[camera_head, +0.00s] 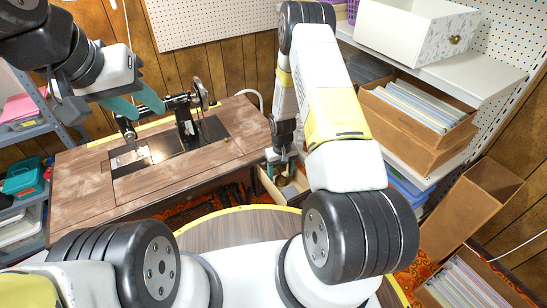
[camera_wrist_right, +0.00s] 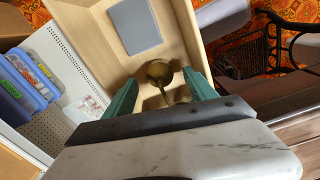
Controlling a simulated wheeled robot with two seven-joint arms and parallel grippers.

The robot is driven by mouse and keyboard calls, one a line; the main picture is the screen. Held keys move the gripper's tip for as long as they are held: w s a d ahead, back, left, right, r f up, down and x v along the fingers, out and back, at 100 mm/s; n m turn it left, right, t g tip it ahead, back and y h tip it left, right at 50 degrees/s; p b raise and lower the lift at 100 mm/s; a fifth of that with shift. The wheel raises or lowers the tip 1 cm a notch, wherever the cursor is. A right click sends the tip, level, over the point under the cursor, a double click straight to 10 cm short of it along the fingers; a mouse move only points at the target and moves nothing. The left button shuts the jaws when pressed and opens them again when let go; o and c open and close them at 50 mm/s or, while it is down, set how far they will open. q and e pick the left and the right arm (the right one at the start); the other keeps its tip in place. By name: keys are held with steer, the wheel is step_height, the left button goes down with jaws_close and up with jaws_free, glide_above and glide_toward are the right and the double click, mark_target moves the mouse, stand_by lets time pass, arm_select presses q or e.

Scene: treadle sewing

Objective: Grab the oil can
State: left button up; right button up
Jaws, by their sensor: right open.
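The oil can (camera_wrist_right: 158,71) is a small brass can with a round body and a thin spout. In the right wrist view it is in an open wooden drawer (camera_wrist_right: 98,40), with the spout pointing towards my right gripper (camera_wrist_right: 163,88). The green fingers are apart, one on each side of the can, and do not visibly grip it. The spout's end is hidden behind the gripper. In the head view my right gripper (camera_head: 281,156) is over the drawer (camera_head: 268,184). My left gripper (camera_head: 137,103) is open and empty above the sewing table (camera_head: 85,190).
A flat grey box (camera_wrist_right: 135,26) lies in the drawer beside the can. A black sewing machine (camera_head: 183,118) stands on the table. A shelf (camera_head: 470,82) with a white drawer box (camera_head: 400,30) and a wooden record crate (camera_head: 405,122) is close to my right arm.

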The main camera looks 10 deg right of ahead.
steer(key=shift+f, duration=0.95)
steer(key=shift+c, duration=0.3)
jaws_close()
steer(key=shift+r, duration=0.15)
